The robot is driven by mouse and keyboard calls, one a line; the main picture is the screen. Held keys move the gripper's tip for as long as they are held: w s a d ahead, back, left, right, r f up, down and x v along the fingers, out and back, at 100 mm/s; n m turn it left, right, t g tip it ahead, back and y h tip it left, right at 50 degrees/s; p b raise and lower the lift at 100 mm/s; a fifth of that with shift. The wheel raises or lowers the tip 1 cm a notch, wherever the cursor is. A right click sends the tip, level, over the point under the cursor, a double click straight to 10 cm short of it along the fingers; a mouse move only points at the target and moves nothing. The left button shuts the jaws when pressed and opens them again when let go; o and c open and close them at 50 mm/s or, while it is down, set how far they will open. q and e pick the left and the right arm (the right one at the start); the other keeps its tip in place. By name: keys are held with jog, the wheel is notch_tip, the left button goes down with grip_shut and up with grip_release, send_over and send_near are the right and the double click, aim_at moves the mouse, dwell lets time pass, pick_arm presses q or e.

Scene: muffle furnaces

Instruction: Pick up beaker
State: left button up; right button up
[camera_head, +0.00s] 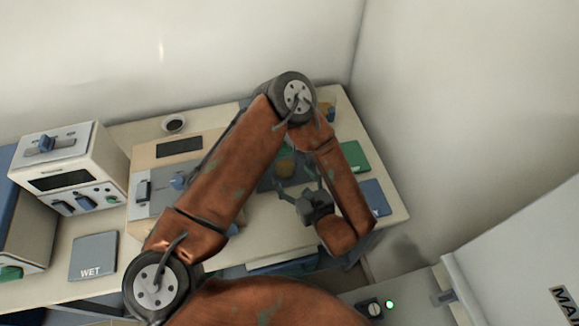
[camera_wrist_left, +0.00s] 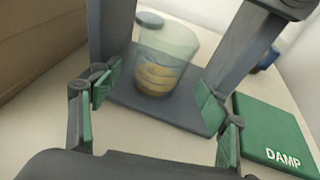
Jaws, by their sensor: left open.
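The beaker (camera_wrist_left: 163,62) is clear glass with yellow-orange contents. In the left wrist view it stands upright on a dark plate (camera_wrist_left: 188,116), between two dark grey bars. My left gripper (camera_wrist_left: 158,104) is open, its green-padded fingers spread to the left and right on the near side of the beaker. No contact with the beaker shows. In the head view my left gripper (camera_head: 296,180) hangs over the table, and my arm hides much of the area. The beaker (camera_head: 285,163) is small and partly covered there. My right gripper is not in view.
A green plate marked DAMP (camera_wrist_left: 272,132) lies right of the beaker. In the head view, a blue plate (camera_head: 376,197) lies on the table's right side. A grey plate marked WET (camera_head: 93,257) and a white furnace (camera_head: 68,165) are at left. Walls stand behind and right.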

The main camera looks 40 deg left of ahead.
aim_at(289, 172)
pick_arm(q)
jog(key=b+x, duration=0.1)
jog(key=x, duration=0.3)
jog(key=shift+a+f+b, duration=0.15)
jog(key=shift+a+b, duration=0.15)
jog(key=shift+w+a+f, duration=0.1)
jog(key=shift+w+a, duration=0.1)
jog(key=shift+a, duration=0.15)
jog(key=shift+w+a, duration=0.1)
jog(key=c, duration=1.3)
